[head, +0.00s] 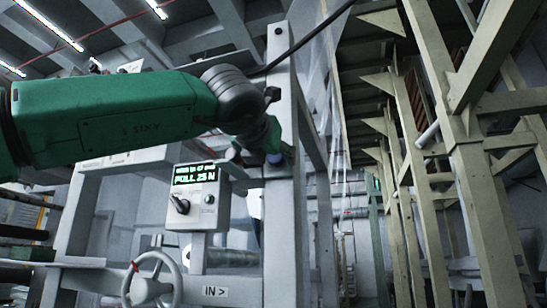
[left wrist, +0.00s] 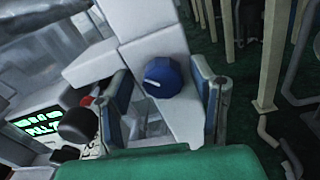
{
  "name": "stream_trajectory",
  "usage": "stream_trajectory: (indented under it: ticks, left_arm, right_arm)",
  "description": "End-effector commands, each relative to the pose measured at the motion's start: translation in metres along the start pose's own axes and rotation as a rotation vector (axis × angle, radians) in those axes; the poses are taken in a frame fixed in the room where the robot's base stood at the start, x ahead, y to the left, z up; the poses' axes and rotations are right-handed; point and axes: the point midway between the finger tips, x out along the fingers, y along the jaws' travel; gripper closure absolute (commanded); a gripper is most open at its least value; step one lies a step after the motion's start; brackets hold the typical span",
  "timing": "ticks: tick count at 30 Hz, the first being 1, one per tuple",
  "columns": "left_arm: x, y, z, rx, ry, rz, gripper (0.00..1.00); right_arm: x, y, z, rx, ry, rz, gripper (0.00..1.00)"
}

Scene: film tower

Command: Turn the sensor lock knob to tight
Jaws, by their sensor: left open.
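A blue round knob (left wrist: 163,78) with a white pointer line sits on a pale grey frame post (left wrist: 190,118) in the left wrist view. The line points to the left there. In the head view only a bit of the blue knob (head: 274,158) shows below my gripper. My left gripper (head: 262,142) is open at the post, with its two fingers on either side of the knob in the left wrist view. I cannot tell whether the fingers touch it. No tight marking is readable. My right gripper is not in view.
A grey control box (head: 196,195) with a black pointer knob and a green display reading "PULL 25 N" stands left of the post. Beige steel frames (head: 445,150) stand at the right.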

Motion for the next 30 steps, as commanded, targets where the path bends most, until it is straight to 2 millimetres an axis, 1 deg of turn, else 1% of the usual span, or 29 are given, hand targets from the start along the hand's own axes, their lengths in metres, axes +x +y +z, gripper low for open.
stream_trajectory:
  ticks: [2,3,5,6,7,14,20,26,30]
  left_arm:
    - [0.0,0.0,0.0,0.0,0.0,0.0,0.49]
    - [0.0,0.0,0.0,0.0,0.0,0.0,0.53]
    - [0.0,0.0,0.0,0.0,0.0,0.0,0.74]
    - [0.0,0.0,0.0,0.0,0.001,0.0,0.88]
    - [0.0,0.0,0.0,0.0,0.001,0.0,0.98]
    - [0.0,0.0,0.0,0.005,0.0,-0.001,0.99]
    - [0.0,0.0,0.001,0.057,-0.001,-0.001,0.99]
    - [0.0,0.0,0.003,0.179,-0.003,0.0,0.99]
    - [0.0,0.0,0.004,0.302,-0.008,0.0,0.99]
  right_arm:
    - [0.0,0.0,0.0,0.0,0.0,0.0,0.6]
    - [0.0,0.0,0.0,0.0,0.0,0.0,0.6]
    - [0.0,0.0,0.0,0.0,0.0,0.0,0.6]
    - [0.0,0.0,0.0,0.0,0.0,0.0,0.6]
    - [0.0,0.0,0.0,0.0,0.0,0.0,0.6]
    - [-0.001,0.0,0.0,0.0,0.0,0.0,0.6]
    - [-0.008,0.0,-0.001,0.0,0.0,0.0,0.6]
    - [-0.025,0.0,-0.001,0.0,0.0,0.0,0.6]
    - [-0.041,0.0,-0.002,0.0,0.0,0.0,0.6]
